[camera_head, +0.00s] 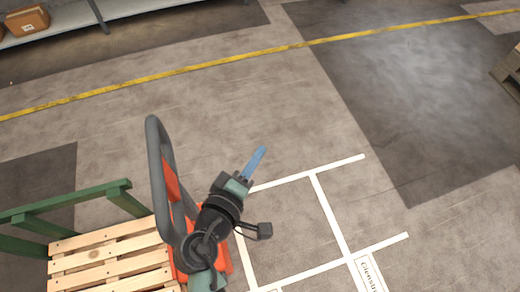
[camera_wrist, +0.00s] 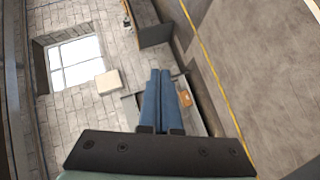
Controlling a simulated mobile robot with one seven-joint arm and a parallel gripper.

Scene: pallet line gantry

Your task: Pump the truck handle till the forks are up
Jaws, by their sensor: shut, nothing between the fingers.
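The truck handle (camera_head: 157,165) is a dark grey loop standing upright in the head view, with an orange-red part (camera_head: 171,182) at its inner side. The orange-red truck body (camera_head: 223,254) shows low behind my arm, which hides much of it. My gripper (camera_head: 262,152) has blue fingers and sits to the right of the handle, apart from it. In the wrist view the fingers (camera_wrist: 159,76) lie together, shut and empty, and no handle shows there. The forks cannot be made out in either view.
A wooden pallet (camera_head: 110,246) with a green rail (camera_head: 65,205) stands left of the truck. White floor lines (camera_head: 330,212) and open floor lie to the right. A yellow line (camera_head: 200,66) crosses behind. A shelf (camera_head: 75,17) with a cardboard box (camera_head: 27,20) is at the back left.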

